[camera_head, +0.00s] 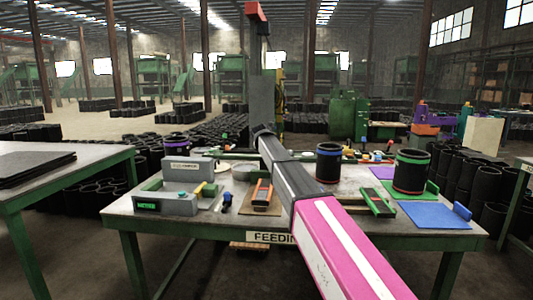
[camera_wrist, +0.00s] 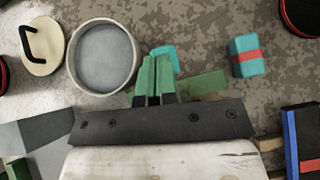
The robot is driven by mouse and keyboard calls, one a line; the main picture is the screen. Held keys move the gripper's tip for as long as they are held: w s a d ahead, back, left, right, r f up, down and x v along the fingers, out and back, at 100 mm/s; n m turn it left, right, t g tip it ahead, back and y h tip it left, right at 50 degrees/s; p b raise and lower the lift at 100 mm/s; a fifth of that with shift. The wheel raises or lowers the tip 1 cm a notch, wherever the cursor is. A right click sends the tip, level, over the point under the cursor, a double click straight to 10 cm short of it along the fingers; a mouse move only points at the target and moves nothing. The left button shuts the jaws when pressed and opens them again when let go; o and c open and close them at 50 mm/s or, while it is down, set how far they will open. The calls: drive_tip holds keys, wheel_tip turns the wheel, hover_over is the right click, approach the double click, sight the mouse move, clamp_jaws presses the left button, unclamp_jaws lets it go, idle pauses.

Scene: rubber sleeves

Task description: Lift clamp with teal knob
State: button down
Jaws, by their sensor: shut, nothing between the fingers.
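A teal knob (camera_wrist: 165,57) shows in the wrist view just beyond my fingertips, partly hidden by them. A flat green bar (camera_wrist: 205,84) lies behind and to the right of my fingers. It may belong to the same clamp, but the join is hidden. My gripper (camera_wrist: 156,60) has its two green fingers together, with nothing held between them. It is over the knob and bar; whether it touches them I cannot tell. In the head view my arm hides the gripper, and I cannot pick out the clamp there.
A round grey dish (camera_wrist: 103,57) is just left of my fingers, with a cream disc with a black handle (camera_wrist: 42,46) beyond. A teal block with a red band (camera_wrist: 248,56) lies right. Black sleeves (camera_head: 328,163) stand on the crowded table (camera_head: 150,222).

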drive_tip(key=shift+w+f, duration=0.25)
drive_tip(key=shift+w, duration=0.7)
drive_tip(key=shift+w+f+g, duration=0.15)
drive_tip(key=shift+w+g, duration=0.15)
drive_tip(key=shift+g, duration=0.4)
drive_tip(key=shift+f, duration=0.1)
drive_tip(key=shift+f, duration=0.15)
